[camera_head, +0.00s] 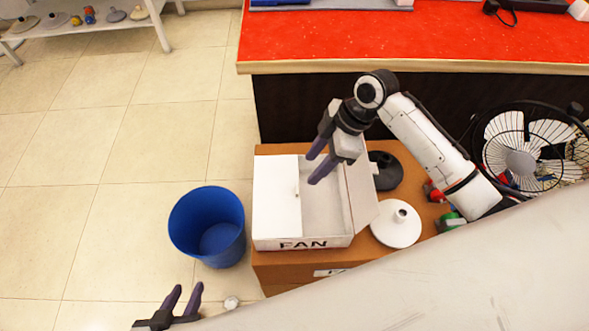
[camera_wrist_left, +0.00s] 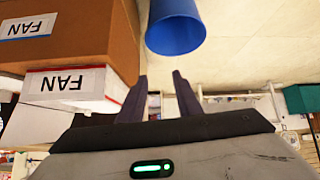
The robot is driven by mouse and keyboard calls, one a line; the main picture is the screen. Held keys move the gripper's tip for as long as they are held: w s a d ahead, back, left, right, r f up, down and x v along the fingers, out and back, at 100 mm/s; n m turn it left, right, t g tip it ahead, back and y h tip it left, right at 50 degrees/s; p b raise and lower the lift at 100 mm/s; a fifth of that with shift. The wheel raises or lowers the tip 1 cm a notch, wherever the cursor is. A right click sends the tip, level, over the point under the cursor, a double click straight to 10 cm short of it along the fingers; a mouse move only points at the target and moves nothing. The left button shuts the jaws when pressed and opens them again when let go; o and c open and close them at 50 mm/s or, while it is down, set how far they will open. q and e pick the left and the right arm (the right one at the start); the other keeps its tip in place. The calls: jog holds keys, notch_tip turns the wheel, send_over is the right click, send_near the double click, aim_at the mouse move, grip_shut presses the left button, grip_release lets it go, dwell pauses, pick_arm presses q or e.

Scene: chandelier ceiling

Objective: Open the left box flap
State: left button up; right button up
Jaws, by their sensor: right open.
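The white box labelled FAN (camera_head: 303,243) sits on a brown box. Its left flap (camera_head: 276,205) lies flat over the left half of the opening. Its right flap (camera_head: 361,193) stands out to the right, and the right part of the inside is exposed. My left gripper (camera_head: 188,289) is open and empty, low in front and left of the box. In the left wrist view, its fingers (camera_wrist_left: 160,84) are apart beside the white box (camera_wrist_left: 66,88), which appears upside down.
The brown box (camera_head: 276,273) carries a white round base (camera_head: 397,224) and a black base (camera_head: 385,172) right of the white box. A blue bin (camera_head: 207,226) stands on the floor to the left. A red-topped counter (camera_head: 400,35) is behind; a black fan (camera_head: 520,150) is at right.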

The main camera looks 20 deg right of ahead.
send_over(297, 189)
jog(key=d, duration=0.3)
notch_tip(297, 189, down, 4)
jog(key=x, duration=0.2)
jog(key=b+x, duration=0.1)
jog(key=x, duration=0.1)
jog(key=shift+s+a, duration=0.2)
jog(key=shift+s, duration=0.15)
jog(key=shift+w+a+f, duration=0.1)
jog(key=shift+a+f, duration=0.1)
jog(key=shift+f, duration=0.3)
jog(key=c, duration=1)
pick_arm(q)
jog(key=shift+s+d+f, duration=0.25)
jog(key=shift+s+f, duration=0.45)
jog(key=shift+s, duration=0.1)
pick_arm(e)
grip_shut()
